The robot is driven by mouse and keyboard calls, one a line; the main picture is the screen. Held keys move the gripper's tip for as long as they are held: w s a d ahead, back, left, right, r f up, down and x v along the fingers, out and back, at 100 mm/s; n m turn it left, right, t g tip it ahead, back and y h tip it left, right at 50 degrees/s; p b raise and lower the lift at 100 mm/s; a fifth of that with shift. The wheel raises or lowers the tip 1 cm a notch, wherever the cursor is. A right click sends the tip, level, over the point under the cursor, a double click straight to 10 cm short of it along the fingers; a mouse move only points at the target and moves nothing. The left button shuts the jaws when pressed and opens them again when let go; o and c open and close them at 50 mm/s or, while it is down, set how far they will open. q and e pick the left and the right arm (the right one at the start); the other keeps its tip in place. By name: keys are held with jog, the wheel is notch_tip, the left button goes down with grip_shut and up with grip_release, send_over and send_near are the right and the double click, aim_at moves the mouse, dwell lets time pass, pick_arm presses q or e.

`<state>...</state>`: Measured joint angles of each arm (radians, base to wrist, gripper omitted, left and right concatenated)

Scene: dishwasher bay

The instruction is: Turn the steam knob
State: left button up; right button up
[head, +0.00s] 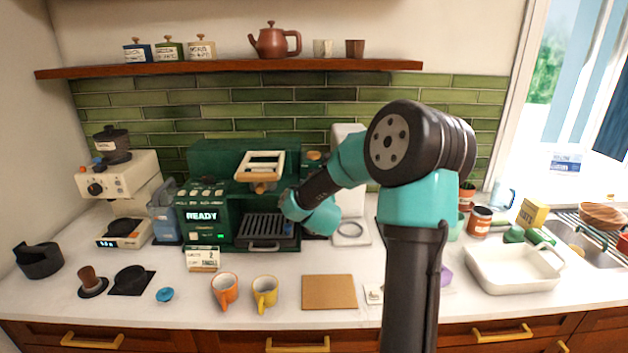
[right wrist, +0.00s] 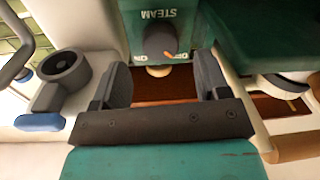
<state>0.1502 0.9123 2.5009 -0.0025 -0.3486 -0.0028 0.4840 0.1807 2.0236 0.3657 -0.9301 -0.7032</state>
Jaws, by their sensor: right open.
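The steam knob (right wrist: 160,40) is a dark round knob on a green panel in the right wrist view, under an upside-down STEAM label. Its orange mark points toward the label at its lower right, which seems to read OFF. My right gripper (right wrist: 163,82) is open and empty; its two fingers are apart, with the knob ahead of the gap and not touching. In the head view my right arm reaches to the right side of the green coffee machine (head: 204,237), whose screen reads READY. The arm hides the knob and the gripper there. My left gripper is not in view.
An orange mug (head: 224,291), a yellow mug (head: 265,293) and a brown board (head: 329,292) stand in front of the machine. A cream grinder (head: 118,185) is at left, a white baking dish (head: 513,270) at right. A wooden shelf (head: 230,68) runs above.

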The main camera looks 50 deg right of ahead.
jog(key=shift+x, duration=1.9)
jog(key=shift+c, duration=0.4)
jog(key=c, duration=0.9)
jog(key=shift+o, duration=0.2)
jog(key=shift+m, duration=0.7)
jog(key=o, duration=0.9)
jog(key=shift+o, duration=0.2)
jog(key=shift+a, duration=0.15)
jog(key=v, duration=1.7)
jog(key=shift+s, duration=0.15)
